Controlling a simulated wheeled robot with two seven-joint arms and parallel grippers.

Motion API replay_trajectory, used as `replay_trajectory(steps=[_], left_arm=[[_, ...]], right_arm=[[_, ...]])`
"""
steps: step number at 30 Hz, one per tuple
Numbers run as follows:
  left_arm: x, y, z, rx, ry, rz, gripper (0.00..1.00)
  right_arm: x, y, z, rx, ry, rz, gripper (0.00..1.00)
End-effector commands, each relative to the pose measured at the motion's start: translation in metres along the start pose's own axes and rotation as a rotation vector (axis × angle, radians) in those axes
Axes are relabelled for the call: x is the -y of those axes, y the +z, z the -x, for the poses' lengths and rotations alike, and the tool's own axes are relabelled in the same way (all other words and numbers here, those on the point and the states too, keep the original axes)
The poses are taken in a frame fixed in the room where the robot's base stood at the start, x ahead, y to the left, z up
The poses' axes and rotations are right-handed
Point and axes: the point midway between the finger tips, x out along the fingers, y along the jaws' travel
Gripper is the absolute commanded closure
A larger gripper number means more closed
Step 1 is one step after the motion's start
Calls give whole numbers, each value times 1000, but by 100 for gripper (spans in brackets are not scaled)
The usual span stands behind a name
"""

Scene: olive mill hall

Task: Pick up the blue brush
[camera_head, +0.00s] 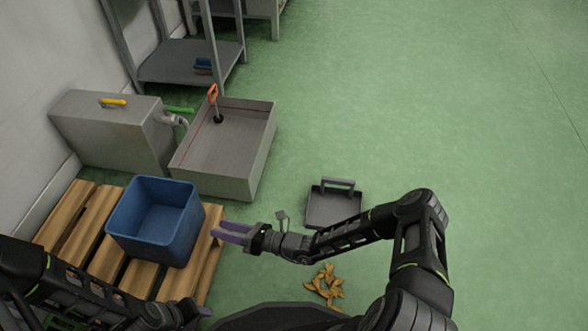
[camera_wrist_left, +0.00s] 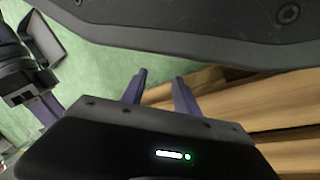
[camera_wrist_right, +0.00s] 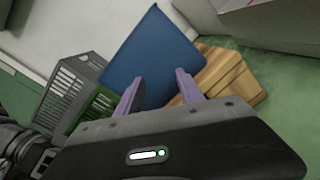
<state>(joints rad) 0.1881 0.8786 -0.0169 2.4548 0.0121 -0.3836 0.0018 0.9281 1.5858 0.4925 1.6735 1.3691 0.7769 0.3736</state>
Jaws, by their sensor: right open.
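A small dark blue object (camera_head: 203,65) lies on the lower shelf of the grey rack at the back left. It may be the blue brush, but it is too small to be sure. My right gripper (camera_head: 228,231) is open and empty, just right of the blue bin, and well short of the shelf. Its spread fingers also show in the right wrist view (camera_wrist_right: 159,77). My left gripper (camera_wrist_left: 160,78) is open with nothing between its fingers, low over the pallet's front edge. In the head view it is at the bottom left, its fingers hardly visible.
A blue bin (camera_head: 122,230) stands on a wooden pallet (camera_head: 66,223). Behind are a grey box (camera_head: 108,140) with a yellow-handled item (camera_head: 113,101) and a grey basin (camera_head: 215,181) with an orange-handled tool (camera_head: 213,95). The right side is clear.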

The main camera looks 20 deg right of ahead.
Motion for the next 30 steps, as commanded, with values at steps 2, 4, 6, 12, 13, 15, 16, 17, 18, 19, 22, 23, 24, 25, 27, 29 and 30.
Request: replay_trajectory(steps=[2, 4, 6, 12, 13, 15, 16, 17, 18, 19, 22, 23, 24, 25, 27, 29, 30], left_arm=[[1, -7, 16, -14, -10, 8, 64], [3, -12, 24, -24, -18, 14, 64], [6, -16, 31, -33, -26, 20, 64], [-8, 8, 7, 14, 4, -10, 64], [-12, 11, 5, 22, 10, -15, 64], [-17, 18, 2, 35, 19, -24, 64], [-18, 20, 1, 39, 22, -26, 64], [-20, 21, 0, 42, 24, -28, 64], [-21, 23, 0, 45, 26, -29, 64], [-21, 23, 0, 46, 27, -30, 64], [-22, 24, 0, 47, 28, -31, 64], [-22, 24, 0, 47, 28, -31, 64], [-22, 24, 0, 47, 28, -31, 64], [-22, 24, 0, 47, 27, -31, 64], [-22, 24, 0, 47, 27, -31, 64], [-22, 24, 0, 47, 27, -31, 64], [-22, 24, 0, 47, 27, -31, 64]], right_arm=[[-76, -60, 19, -390, 251, 392, 56], [-99, -100, 65, -667, 457, 762, 56], [-95, -111, 113, -875, 648, 1133, 56], [-78, -120, 184, -1134, 1002, 1855, 56], [-78, -117, 187, -1140, 1025, 1926, 56], [-82, -111, 190, -1137, 1061, 2053, 56], [-84, -109, 190, -1133, 1070, 2091, 56], [-85, -107, 190, -1129, 1077, 2121, 56], [-86, -106, 190, -1124, 1083, 2150, 56], [-87, -104, 190, -1123, 1083, 2163, 56], [-88, -104, 190, -1119, 1085, 2173, 56], [-88, -104, 190, -1120, 1084, 2172, 56], [-88, -104, 190, -1120, 1084, 2171, 56], [-88, -104, 190, -1120, 1084, 2171, 56], [-88, -104, 189, -1120, 1083, 2170, 58], [-88, -104, 189, -1120, 1083, 2169, 63], [-88, -104, 189, -1120, 1083, 2169, 64]])
